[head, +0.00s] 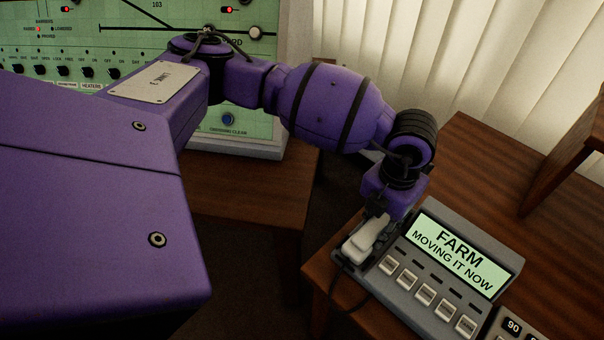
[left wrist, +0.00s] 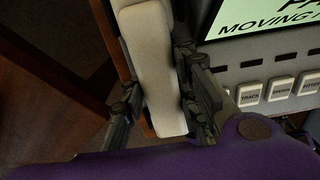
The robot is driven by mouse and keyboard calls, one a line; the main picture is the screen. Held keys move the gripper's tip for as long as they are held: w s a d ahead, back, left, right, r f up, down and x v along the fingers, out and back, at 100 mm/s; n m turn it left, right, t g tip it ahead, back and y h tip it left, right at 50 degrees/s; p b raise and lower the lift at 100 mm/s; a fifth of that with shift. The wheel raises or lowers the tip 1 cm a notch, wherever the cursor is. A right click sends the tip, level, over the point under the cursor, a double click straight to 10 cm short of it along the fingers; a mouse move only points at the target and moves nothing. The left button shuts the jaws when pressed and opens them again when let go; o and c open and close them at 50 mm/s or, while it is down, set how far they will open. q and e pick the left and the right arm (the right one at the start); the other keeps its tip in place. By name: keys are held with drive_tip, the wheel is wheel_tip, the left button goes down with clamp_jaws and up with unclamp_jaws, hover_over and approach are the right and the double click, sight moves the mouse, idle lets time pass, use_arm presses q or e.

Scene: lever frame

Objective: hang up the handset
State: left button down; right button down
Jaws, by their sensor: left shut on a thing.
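The handset (head: 368,238) is pale and blocky, at the left end of a grey desk phone (head: 405,285) with a lit screen. My left gripper (head: 374,215) is shut on the handset. In the left wrist view the handset (left wrist: 152,65) runs lengthwise between the two dark fingers of my left gripper (left wrist: 160,108). The handset is at or just above the left side of the phone; I cannot tell whether it rests in its cradle, as the gripper and handset hide that spot. My right gripper is not in view.
The screen (head: 455,250) reads "FARM MOVING IT NOW". A row of keys (head: 425,294) lies below it. The phone stands on a wooden desk (head: 475,165). A dark cord (head: 350,295) hangs at the desk's left edge. A green panel (head: 60,65) stands at the back left.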

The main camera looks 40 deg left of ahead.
use_arm(q)
drive_tip(key=shift+f, duration=0.15)
drive_tip(key=c, duration=1.3)
unclamp_jaws()
wheel_tip(320, 180, up, 12)
drive_tip(key=shift+f, duration=0.25)
drive_tip(key=shift+r, duration=0.3)
drive_tip(key=shift+a, duration=0.1)
